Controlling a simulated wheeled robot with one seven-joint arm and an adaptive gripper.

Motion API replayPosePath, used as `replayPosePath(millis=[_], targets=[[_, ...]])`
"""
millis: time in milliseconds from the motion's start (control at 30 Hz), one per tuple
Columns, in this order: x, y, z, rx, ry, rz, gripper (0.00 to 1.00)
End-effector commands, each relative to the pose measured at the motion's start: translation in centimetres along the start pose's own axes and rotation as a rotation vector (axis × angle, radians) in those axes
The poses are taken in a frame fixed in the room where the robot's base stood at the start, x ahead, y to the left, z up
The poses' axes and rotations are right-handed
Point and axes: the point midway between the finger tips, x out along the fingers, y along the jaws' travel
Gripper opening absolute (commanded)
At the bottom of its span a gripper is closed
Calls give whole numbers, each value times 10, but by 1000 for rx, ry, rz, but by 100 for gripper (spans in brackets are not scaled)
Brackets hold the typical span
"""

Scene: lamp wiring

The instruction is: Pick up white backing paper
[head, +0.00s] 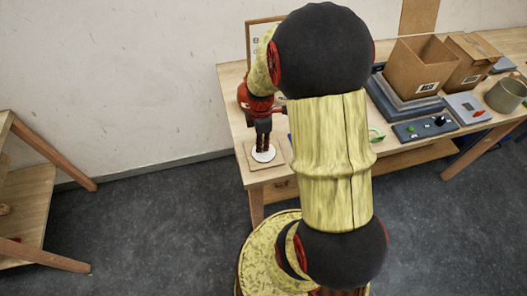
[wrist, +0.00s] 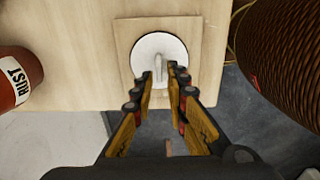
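The white backing paper (wrist: 146,47) is a round white disc lying on a square light-wood board (wrist: 207,35). A small pale curved tab (wrist: 158,66) stands up near its middle. In the head view the white disc (head: 263,154) shows below my gripper (head: 263,140). In the wrist view my gripper (wrist: 161,78) points down at the disc, with its two fingertips on either side of the tab. A gap shows between the fingertips, so the gripper is open. Whether a fingertip touches the tab or paper is unclear. The fingers hide the disc's lower part.
A red-brown jar labelled RUST (wrist: 14,78) stands left of the board, and a dark brown ribbed coil (wrist: 285,50) lies to the right. Cardboard boxes (head: 416,65), a control box (head: 424,128) and a grey pot (head: 506,94) stand along the table's right side.

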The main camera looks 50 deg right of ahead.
Motion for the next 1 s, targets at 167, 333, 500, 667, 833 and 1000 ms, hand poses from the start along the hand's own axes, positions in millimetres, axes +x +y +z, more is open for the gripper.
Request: replayPosePath(millis=[167, 333, 500, 667, 833, 1000], targets=[[28, 0, 1, 0, 0, -3, 15], [31, 1, 1, 0, 0, 1, 15], [31, 1, 1, 0, 0, 1, 11], [31, 1, 1, 0, 0, 1, 2], [31, 1, 1, 0, 0, 1, 0], [30, 1, 1, 0, 0, 1, 0]])
